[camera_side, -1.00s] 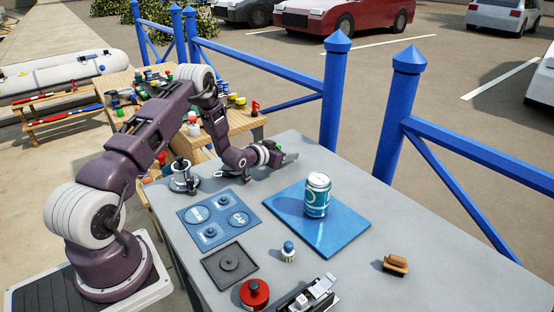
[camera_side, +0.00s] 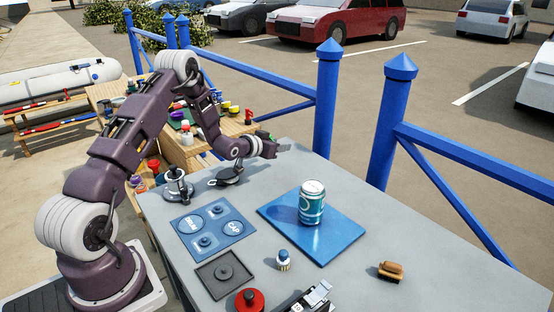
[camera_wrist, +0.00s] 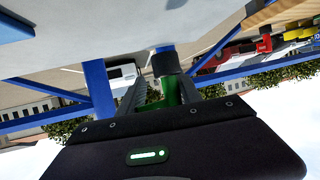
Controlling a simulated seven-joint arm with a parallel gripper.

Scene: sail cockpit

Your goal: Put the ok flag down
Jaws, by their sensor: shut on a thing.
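My gripper (camera_side: 274,147) is above the far left edge of the grey table (camera_side: 350,262), raised clear of the top. It is shut on a green thing (camera_wrist: 178,92), which I take to be the ok flag. In the wrist view the green part sits between the fingers, with a dark round part beyond it. In the side view the held thing is small and its shape is hard to tell. A blue plate with round marked spots (camera_side: 212,214) lies left on the table.
A teal can (camera_side: 312,203) stands on a blue mat (camera_side: 345,240). Blue railings (camera_side: 328,100) stand behind.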

